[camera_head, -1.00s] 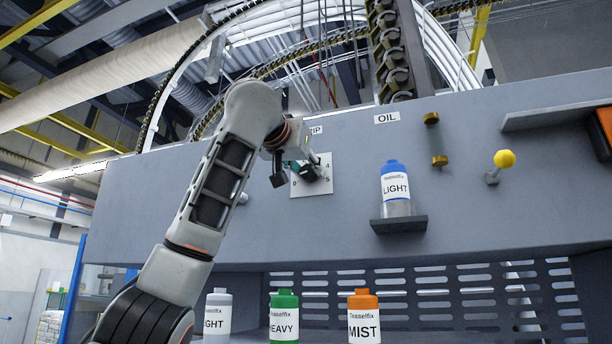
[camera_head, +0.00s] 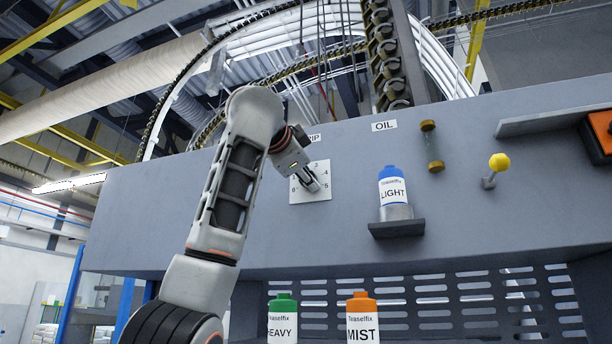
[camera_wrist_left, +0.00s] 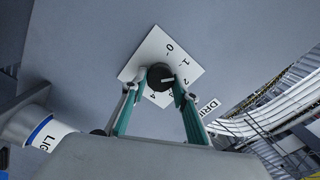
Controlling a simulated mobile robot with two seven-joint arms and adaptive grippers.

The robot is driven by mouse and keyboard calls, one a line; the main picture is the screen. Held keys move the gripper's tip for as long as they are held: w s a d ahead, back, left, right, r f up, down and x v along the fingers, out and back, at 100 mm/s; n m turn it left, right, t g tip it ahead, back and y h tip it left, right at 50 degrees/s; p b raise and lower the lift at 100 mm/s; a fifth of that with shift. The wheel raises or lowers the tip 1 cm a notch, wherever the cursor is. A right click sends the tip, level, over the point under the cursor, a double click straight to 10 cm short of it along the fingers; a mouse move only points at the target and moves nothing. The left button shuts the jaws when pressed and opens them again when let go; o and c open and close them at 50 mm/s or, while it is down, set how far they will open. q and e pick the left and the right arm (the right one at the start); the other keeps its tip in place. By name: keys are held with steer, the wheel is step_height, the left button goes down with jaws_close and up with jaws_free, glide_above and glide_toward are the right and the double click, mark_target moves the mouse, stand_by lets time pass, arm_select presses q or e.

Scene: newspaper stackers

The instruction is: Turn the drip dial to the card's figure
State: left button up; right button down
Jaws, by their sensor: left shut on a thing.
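The drip dial is a white square plate (camera_head: 310,197) with figures and a black knob; in the head view my left gripper (camera_head: 309,181) covers the knob. In the left wrist view the plate (camera_wrist_left: 150,52) shows figures from 0 around its edge. The round black knob (camera_wrist_left: 159,74) sits between the tips of my left gripper (camera_wrist_left: 154,84), which is shut on it. The knob's white pointer line points right, roughly at the 2. Some figures are partly hidden by the fingers. I see no card that I can identify. My right gripper is out of view.
Right of the dial a blue-capped LIGHT bottle (camera_head: 393,188) stands on a bracket (camera_head: 397,229) under the OIL label (camera_head: 384,126). A yellow-knobbed lever (camera_head: 500,162) is farther right. HEAVY (camera_head: 282,318) and MIST (camera_head: 362,318) bottles stand below. The panel around the dial is clear.

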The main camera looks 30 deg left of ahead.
arm_select(q)
steer(key=m, duration=0.5)
steer(key=shift+f, duration=0.1)
steer(key=shift+m, duration=0.4)
steer(key=o, duration=1.1)
steer(key=shift+d, duration=0.1)
steer(key=shift+s, duration=0.1)
steer(key=v, duration=1.1)
steer(key=shift+s, duration=0.4)
steer(key=shift+f, duration=0.1)
